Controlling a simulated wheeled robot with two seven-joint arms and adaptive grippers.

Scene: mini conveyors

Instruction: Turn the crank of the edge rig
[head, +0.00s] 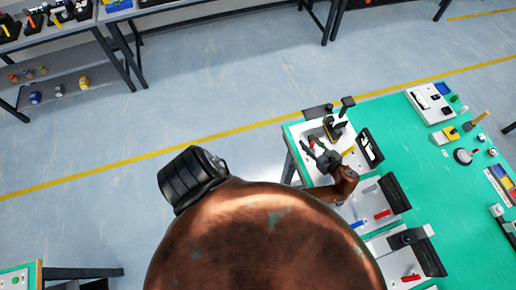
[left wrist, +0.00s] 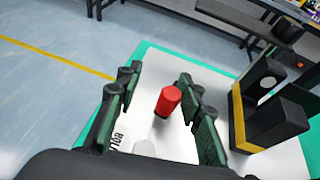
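The crank's red upright handle (left wrist: 168,101) stands between the two fingers of my left gripper (left wrist: 157,84) in the left wrist view. The edge rig's white plate (left wrist: 220,66) lies on the green table corner, with a black and yellow block (left wrist: 262,113) to the right of the fingers. In the head view, my left gripper (head: 313,150) is over the same corner, and the rig's block (head: 332,126) is just beyond it. The crank's lower part is mostly hidden. My right gripper is not in view.
On the green table (head: 440,165), more white plates with red-handled devices, such as one red handle (head: 382,214), stand nearer me. A white box (head: 430,103) and small parts lie to the right.

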